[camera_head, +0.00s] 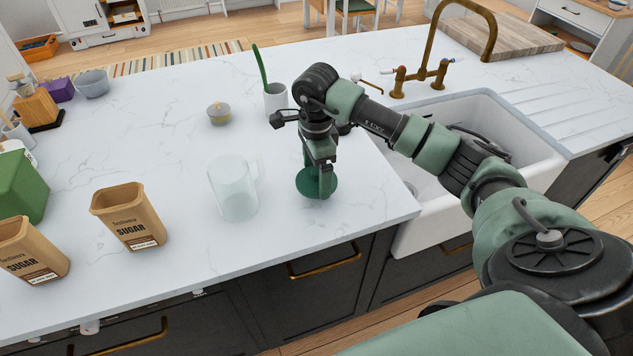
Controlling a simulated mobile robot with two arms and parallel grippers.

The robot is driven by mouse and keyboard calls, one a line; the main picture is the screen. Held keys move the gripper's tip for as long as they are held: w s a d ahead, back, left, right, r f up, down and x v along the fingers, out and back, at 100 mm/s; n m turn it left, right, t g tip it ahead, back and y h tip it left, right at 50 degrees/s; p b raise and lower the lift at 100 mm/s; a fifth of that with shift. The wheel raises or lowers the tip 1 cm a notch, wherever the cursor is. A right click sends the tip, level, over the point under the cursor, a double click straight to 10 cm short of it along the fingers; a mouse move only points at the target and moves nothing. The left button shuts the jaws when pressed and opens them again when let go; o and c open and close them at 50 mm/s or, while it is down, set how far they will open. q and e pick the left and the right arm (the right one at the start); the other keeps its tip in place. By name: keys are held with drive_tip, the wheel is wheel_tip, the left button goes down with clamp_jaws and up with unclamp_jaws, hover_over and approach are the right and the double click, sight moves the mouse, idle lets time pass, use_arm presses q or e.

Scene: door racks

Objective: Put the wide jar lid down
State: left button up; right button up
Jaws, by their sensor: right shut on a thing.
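The wide jar lid (304,184) is a dark green disc over the front part of the white counter, left of the sink. My right gripper (321,188) points down and is shut on it; the fingers hide the lid's middle. I cannot tell whether the lid touches the counter. My left gripper is out of view.
A clear glass jug (233,190) stands close to the left of the lid. Behind are a small lidded pot (219,114) and a white cup (275,98). The sink (520,150) lies to the right.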

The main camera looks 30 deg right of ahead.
sight(316, 180)
wheel_tip(316, 180, down, 4)
drive_tip(key=shift+f+p, duration=0.1)
drive_tip(key=shift+p, duration=0.5)
drive_tip(key=shift+f, duration=0.2)
drive_tip(key=shift+f+b, duration=0.25)
drive_tip(key=shift+b, duration=0.05)
drive_tip(key=o, duration=1.1)
drive_tip(key=shift+r, duration=0.1)
